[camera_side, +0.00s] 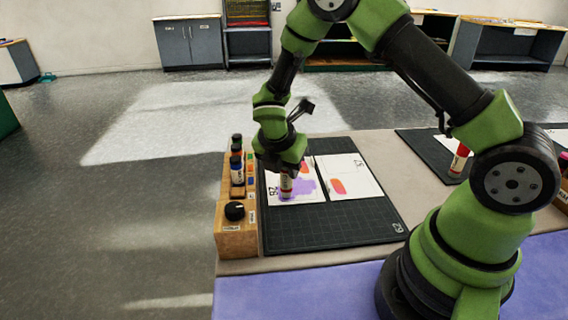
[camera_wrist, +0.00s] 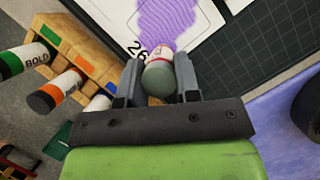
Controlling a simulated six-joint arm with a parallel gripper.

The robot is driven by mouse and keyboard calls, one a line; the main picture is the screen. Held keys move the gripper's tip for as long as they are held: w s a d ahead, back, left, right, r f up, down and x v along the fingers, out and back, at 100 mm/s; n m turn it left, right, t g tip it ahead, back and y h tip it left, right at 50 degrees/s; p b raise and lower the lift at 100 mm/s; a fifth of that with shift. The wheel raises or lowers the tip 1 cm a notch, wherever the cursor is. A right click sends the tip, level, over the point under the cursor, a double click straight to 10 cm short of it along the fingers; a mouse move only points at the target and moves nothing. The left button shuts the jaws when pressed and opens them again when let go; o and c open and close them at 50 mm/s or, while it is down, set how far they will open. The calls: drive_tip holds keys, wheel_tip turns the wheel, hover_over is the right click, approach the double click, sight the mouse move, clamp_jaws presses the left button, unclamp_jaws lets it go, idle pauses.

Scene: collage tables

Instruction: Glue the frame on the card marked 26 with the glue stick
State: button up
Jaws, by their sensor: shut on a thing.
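My gripper (camera_side: 286,172) points down over the left card and is shut on a glue stick. The glue stick (camera_side: 286,188) is white and red, held upright with its lower end at the card. In the wrist view its grey-green rear end (camera_wrist: 158,78) sits between the two fingers. The card marked 26 (camera_side: 277,197) is white and lies on the dark cutting mat (camera_side: 330,228). A broad purple glue patch (camera_side: 305,186) covers part of its face; its zigzag strokes show in the wrist view (camera_wrist: 170,22). The glue stick and my gripper hide part of the card.
A wooden rack (camera_side: 238,238) with upright sticks and a black knob-like cap (camera_side: 234,211) stands left of the mat. A second card (camera_side: 347,176) with an orange-red shape lies right of the first. Another mat (camera_side: 428,147) with a red-and-white stick (camera_side: 459,160) is farther right.

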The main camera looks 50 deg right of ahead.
drive_tip(key=shift+s+d+r, duration=0.1)
drive_tip(key=shift+s+d, duration=0.4)
drive_tip(key=shift+d, duration=0.05)
drive_tip(key=shift+s+d+f, duration=0.2)
drive_tip(key=shift+s+d, duration=1.45)
drive_tip(key=shift+d, duration=0.1)
wheel_tip(320, 180, up, 7)
